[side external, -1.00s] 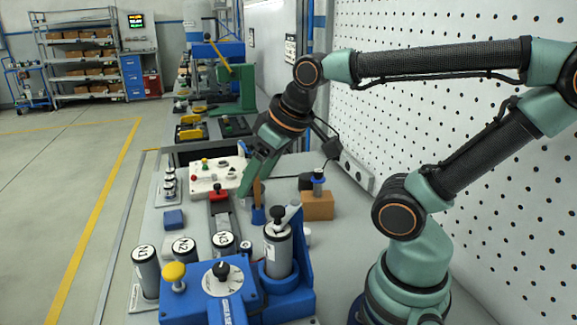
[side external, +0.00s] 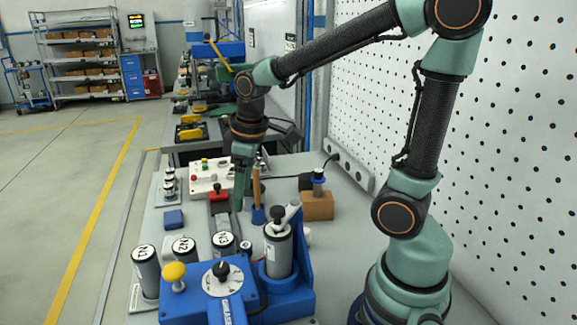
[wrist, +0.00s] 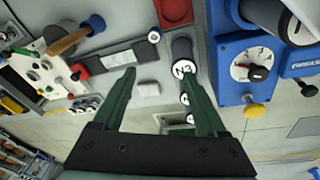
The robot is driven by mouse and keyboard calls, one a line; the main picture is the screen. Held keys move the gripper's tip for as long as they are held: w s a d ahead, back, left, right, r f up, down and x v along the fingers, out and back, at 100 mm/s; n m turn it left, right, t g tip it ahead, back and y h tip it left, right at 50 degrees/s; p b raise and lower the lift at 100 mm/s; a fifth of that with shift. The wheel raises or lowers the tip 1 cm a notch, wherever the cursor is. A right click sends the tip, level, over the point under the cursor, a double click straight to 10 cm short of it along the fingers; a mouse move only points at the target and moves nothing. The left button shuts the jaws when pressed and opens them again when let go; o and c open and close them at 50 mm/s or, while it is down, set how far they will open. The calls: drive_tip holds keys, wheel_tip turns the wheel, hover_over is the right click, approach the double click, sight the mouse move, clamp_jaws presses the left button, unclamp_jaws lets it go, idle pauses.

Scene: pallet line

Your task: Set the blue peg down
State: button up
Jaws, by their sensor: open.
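My gripper (side external: 237,205) points steeply down over the bench, left of an upright wooden handle. In the wrist view my gripper (wrist: 158,78) has its two green fingers spread, with nothing held between them. I cannot make out a separate blue peg for certain. A blue piece (side external: 258,215) stands at the foot of the wooden handle (side external: 256,188). My gripper is apart from both.
A blue fixture with a dial (side external: 222,280) and yellow knob stands in front, with several labelled canisters (side external: 183,252) beside it. A blue block (side external: 173,219) lies at the left. A white control panel (side external: 208,182) is behind. A small white block (wrist: 148,88) shows between my fingers.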

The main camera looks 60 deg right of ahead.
sight(245, 244)
drive_tip(key=f+n, duration=0.1)
drive_tip(key=f, duration=0.3)
drive_tip(key=w+d+f+n+g, duration=0.1)
drive_tip(key=f, duration=0.3)
drive_tip(key=w+f+g, duration=0.1)
drive_tip(key=f, duration=0.4)
drive_tip(key=shift+w+d+f+n, duration=0.1)
drive_tip(key=shift+w+d+n, duration=0.15)
drive_tip(key=shift+d+n, duration=0.15)
drive_tip(key=shift+d+f, duration=0.15)
drive_tip(key=shift+f, duration=1.15)
drive_tip(key=shift+d+f, duration=0.1)
drive_tip(key=shift+f, duration=1.2)
clamp_jaws()
